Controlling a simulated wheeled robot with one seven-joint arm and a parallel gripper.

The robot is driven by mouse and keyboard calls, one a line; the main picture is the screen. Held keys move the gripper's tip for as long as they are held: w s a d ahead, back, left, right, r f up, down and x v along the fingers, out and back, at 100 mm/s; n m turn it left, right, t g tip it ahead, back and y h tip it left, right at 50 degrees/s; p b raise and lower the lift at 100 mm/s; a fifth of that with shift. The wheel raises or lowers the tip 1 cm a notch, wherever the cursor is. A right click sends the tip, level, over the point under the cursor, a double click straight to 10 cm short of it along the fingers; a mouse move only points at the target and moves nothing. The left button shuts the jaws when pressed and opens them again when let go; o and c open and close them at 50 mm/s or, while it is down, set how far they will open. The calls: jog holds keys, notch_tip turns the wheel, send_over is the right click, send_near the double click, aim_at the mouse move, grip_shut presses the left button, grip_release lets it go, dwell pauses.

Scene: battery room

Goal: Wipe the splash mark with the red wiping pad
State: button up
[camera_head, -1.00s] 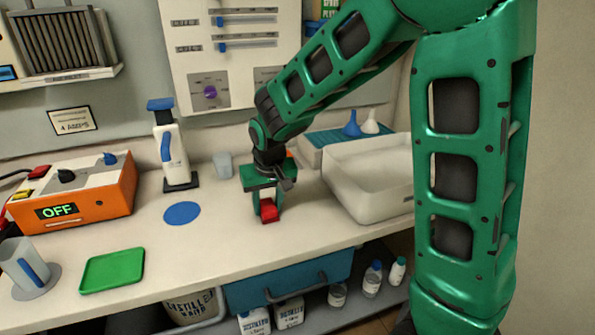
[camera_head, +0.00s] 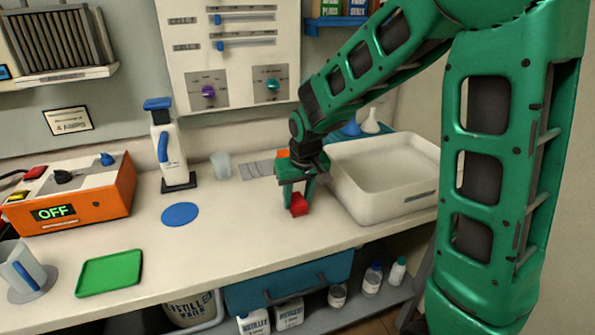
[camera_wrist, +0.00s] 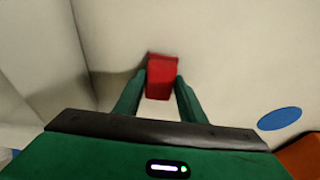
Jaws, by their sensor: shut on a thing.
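The red wiping pad (camera_head: 299,205) is held between the fingers of my gripper (camera_head: 297,192), low over the white bench top, just left of the white tray. I cannot tell whether the pad touches the surface. In the wrist view the red pad (camera_wrist: 162,76) sits between the two green fingertips (camera_wrist: 158,88), with pale bench around it. I cannot make out a splash mark in either view; part of the bench is hidden behind my gripper and the pad.
The white tray (camera_head: 343,199) stands close on the right. A blue disc (camera_head: 180,214), green mat (camera_head: 109,273), white bottle (camera_head: 170,150), cup (camera_head: 221,165) and orange charger (camera_head: 110,207) stand left. The bench between disc and gripper is clear.

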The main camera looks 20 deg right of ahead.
notch_tip(320, 180, up, 3)
jog(key=shift+f, duration=0.1)
jog(key=shift+a+r, duration=0.15)
jog(key=shift+r, duration=2.55)
